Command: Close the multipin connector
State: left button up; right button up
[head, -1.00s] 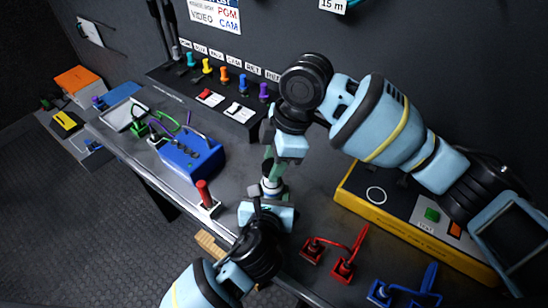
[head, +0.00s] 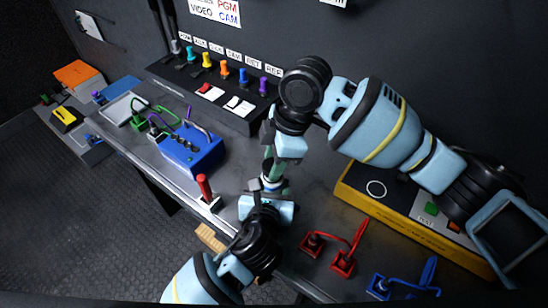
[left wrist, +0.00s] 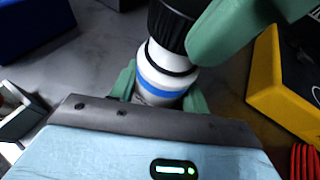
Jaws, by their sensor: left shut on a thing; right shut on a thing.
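The multipin connector shows in the left wrist view as a white barrel with a blue band (left wrist: 163,77) and a black ribbed part (left wrist: 171,25) above it. In the head view, the connector (head: 271,184) stands roughly upright between my two grippers. My left gripper (head: 266,196) is shut on the white, blue-banded part from below. Its green fingers sit on both sides of the barrel. My right gripper (head: 274,166) is shut on the black upper part from above. One of its green fingers (left wrist: 240,30) shows in the left wrist view. The mating faces are hidden, so I cannot tell how they meet.
A blue box (head: 192,152) and a red-handled lever (head: 205,190) stand to the left on the bench. Red cable connectors (head: 343,262) and blue ones (head: 380,288) lie at the right front. A yellow-sided case (head: 400,225) stands behind them. A panel of coloured plugs (head: 225,92) lines the wall.

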jog(key=shift+f, duration=0.55)
jog(key=m+t, duration=0.1)
jog(key=m, duration=0.3)
jog(key=shift+s+m, duration=0.1)
jog(key=shift+m, duration=0.2)
jog(key=m+t, duration=0.1)
jog(key=m, duration=0.4)
jog(key=shift+a+m+t+h, duration=0.1)
jog(key=shift+m+t+h, duration=0.2)
jog(key=shift+t+h, duration=0.1)
jog(key=o, duration=0.9)
jog(key=shift+r, duration=0.1)
jog(key=shift+r, duration=2.1)
